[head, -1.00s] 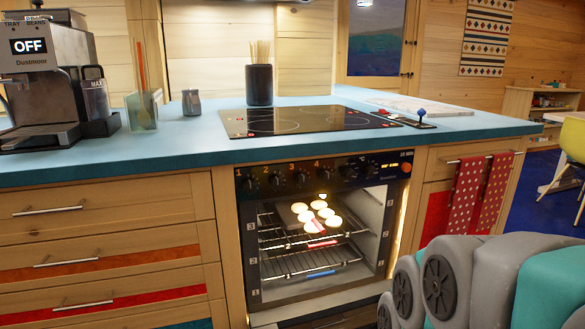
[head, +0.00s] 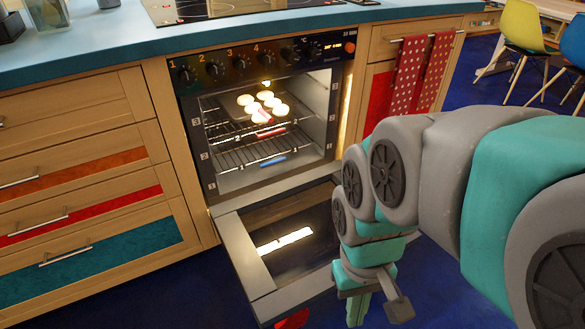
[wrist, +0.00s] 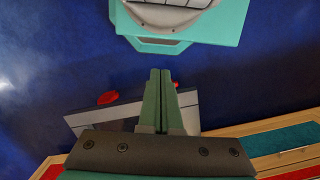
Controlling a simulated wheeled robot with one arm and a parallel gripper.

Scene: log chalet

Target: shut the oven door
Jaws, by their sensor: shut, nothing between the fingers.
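The oven door (head: 242,262) hangs open, folded down in front of the oven (head: 265,60), with a grey frame and a dark glass panel. My gripper (head: 357,312) is at the door's outer right part in the head view, pointing down, with its fingers together and empty. In the wrist view my gripper (wrist: 160,75) shows two green fingers side by side, and part of the oven door (wrist: 78,122) lies behind them. I cannot tell whether they touch the door. A red part (head: 293,319) shows at the door's outer edge. My arm hides the door's right side.
Inside the oven, several pale round pieces lie on a tray (head: 257,105) on the upper rack. Wooden drawers (head: 80,190) stand to the left. Red towels (head: 423,75) hang on the right cabinet. Blue floor (head: 150,300) is clear left of the door.

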